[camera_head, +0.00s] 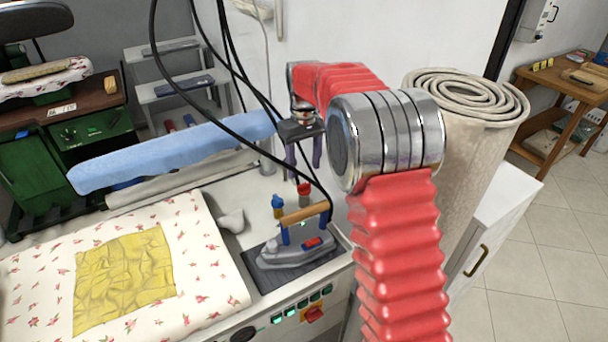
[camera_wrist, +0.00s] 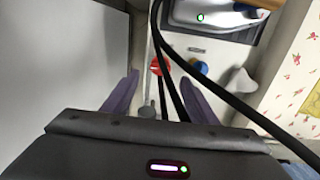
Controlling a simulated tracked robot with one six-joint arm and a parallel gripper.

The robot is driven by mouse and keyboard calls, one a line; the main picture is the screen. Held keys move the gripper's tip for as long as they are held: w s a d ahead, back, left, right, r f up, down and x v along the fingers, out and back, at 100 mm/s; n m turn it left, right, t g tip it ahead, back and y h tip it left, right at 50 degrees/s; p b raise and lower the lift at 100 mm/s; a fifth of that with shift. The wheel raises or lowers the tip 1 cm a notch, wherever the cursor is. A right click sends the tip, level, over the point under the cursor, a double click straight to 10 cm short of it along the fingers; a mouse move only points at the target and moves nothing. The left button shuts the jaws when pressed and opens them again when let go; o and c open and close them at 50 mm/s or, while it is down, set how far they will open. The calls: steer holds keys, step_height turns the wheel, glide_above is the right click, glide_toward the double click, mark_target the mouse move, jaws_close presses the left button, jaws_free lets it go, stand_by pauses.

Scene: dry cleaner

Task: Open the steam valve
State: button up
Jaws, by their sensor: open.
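Two small valves stand at the back of the ironing table (camera_head: 262,188), behind the iron. One has a red knob (camera_head: 304,188) and the other a blue knob (camera_head: 278,201); which is the steam valve is not marked. My gripper (camera_head: 303,168) points down just above and behind them, its purple fingers apart and empty. In the wrist view, the red knob (camera_wrist: 158,66) shows beyond and between the open fingertips (camera_wrist: 159,77). The blue knob (camera_wrist: 201,67) lies just right of the right finger. Neither finger visibly touches a knob.
The iron (camera_head: 308,240) with a wooden handle sits on a dark pad in front of the valves. Black hoses (camera_wrist: 172,60) hang close to my gripper and cross the wrist view. A blue sleeve board (camera_head: 175,150) is at left, a rolled carpet (camera_head: 455,150) at right.

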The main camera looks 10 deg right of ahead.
step_height(320, 180, up, 8)
stand_by(0.4)
steer(key=shift+w, duration=0.15)
steer(key=m, duration=0.1)
glide_toward(304, 184)
steer(key=s+r, duration=0.1)
steer(key=s, duration=0.1)
steer(key=s+r+m+t, duration=0.1)
steer(key=s+r+t, duration=0.1)
steer(key=s, duration=1.5)
steer(key=s+r+m+t, duration=0.1)
steer(key=s+r+t, duration=0.2)
steer(key=s, duration=1.4)
steer(key=shift+s+a+r+t, duration=0.25)
steer(key=shift+a+r+t, duration=0.05)
steer(key=shift+r, duration=0.15)
steer(key=shift+c, duration=0.5)
